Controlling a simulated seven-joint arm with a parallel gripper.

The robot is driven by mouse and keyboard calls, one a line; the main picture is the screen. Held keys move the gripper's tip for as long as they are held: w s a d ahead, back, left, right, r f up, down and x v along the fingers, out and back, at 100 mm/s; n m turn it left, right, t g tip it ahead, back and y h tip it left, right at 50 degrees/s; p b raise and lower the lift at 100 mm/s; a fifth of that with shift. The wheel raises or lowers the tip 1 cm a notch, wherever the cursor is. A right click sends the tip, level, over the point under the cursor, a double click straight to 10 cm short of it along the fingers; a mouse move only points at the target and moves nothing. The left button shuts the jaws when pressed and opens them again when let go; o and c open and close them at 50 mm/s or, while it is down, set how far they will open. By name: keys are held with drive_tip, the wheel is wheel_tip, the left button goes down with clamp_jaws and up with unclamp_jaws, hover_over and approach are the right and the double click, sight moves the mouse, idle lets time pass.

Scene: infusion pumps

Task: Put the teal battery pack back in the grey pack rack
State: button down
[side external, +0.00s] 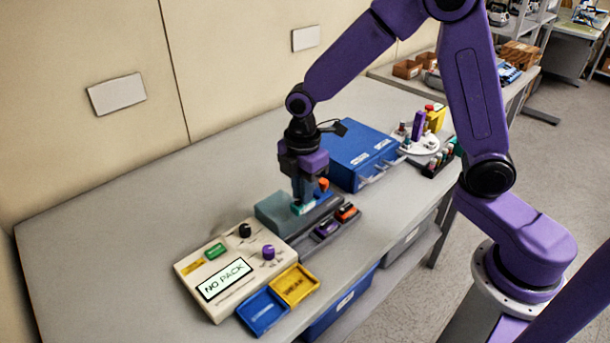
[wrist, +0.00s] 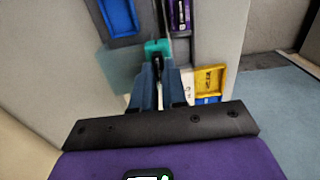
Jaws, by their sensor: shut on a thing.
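My gripper (side external: 303,203) is shut on the teal battery pack (side external: 302,209), pointing down over the bench. The pack also shows between the fingertips in the wrist view (wrist: 157,46); the fingers hide part of it. The grey pack rack (side external: 303,246) lies just to the right of the pack in the side view, with a purple pack (side external: 326,229) and an orange-and-black pack (side external: 347,212) in it. The purple pack shows in the wrist view (wrist: 181,16). I cannot tell whether the teal pack touches the rack.
A cream pump (side external: 232,267) reading "NO PACK" stands at the front left. Blue (side external: 263,311) and yellow (side external: 294,285) trays lie beside it. A grey-teal block (side external: 274,212) stands close left of my gripper. A large blue box (side external: 362,153) is behind. The left bench is clear.

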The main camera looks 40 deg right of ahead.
drive_tip(key=shift+s+a+f, duration=0.5)
drive_tip(key=shift+s+f, duration=0.1)
drive_tip(key=shift+f, duration=0.3)
drive_tip(key=shift+s+a+f, duration=0.5)
drive_tip(key=shift+s+f, duration=0.15)
drive_tip(key=shift+f, duration=0.3)
drive_tip(key=shift+s+a+f, duration=0.5)
drive_tip(key=shift+s+f, duration=0.1)
drive_tip(key=shift+f, duration=0.3)
drive_tip(key=shift+f, duration=0.9)
drive_tip(key=c, duration=1.5)
unclamp_jaws()
drive_tip(key=shift+r, duration=0.1)
drive_tip(key=shift+r, duration=1)
